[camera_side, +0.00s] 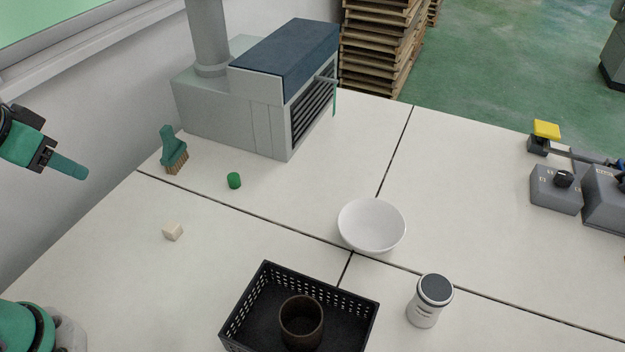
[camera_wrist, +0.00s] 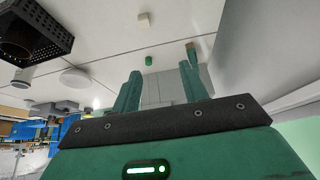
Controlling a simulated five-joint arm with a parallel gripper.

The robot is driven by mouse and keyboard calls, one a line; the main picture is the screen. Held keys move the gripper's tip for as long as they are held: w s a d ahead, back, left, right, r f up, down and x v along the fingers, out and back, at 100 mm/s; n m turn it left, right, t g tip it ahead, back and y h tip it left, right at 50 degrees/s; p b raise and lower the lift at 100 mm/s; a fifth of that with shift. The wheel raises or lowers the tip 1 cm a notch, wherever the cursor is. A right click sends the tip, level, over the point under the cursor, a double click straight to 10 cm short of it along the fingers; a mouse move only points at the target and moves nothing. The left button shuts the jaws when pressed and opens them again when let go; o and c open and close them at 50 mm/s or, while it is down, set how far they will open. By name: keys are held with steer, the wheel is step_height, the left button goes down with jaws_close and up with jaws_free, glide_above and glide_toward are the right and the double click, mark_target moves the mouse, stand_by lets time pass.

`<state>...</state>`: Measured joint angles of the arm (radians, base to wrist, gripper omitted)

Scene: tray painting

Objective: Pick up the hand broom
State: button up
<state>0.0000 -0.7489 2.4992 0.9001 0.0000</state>
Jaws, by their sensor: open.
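The hand broom (camera_side: 172,148) has a green handle and tan bristles. It stands on the white table in front of the grey machine, bristles down and handle up. In the wrist view the hand broom (camera_wrist: 191,52) shows small beyond the right finger, partly hidden by it. My gripper (camera_side: 78,171) is at the left of the side view, raised above the table and apart from the broom. In the wrist view my gripper (camera_wrist: 160,71) has its two green fingers spread apart with nothing between them.
A green cylinder (camera_side: 234,180) and a beige cube (camera_side: 173,231) lie near the broom. The grey machine (camera_side: 270,125) stands close behind it. A white bowl (camera_side: 371,226), a lidded jar (camera_side: 425,312) and a black basket (camera_side: 262,275) holding a dark cup (camera_side: 302,325) are farther right.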

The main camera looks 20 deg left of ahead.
steer(key=shift+w, duration=0.15)
steer(key=n+g, duration=0.2)
steer(key=g, duration=0.4)
glide_above(169, 140)
steer(key=a, duration=0.1)
steer(key=f, duration=0.7)
steer(key=w+f, duration=0.1)
steer(key=f, duration=0.3)
steer(key=shift+a+f, duration=0.1)
steer(key=shift+f, duration=0.25)
steer(key=shift+w+a+f, duration=0.1)
steer(key=shift+f, duration=4)
jaws_close()
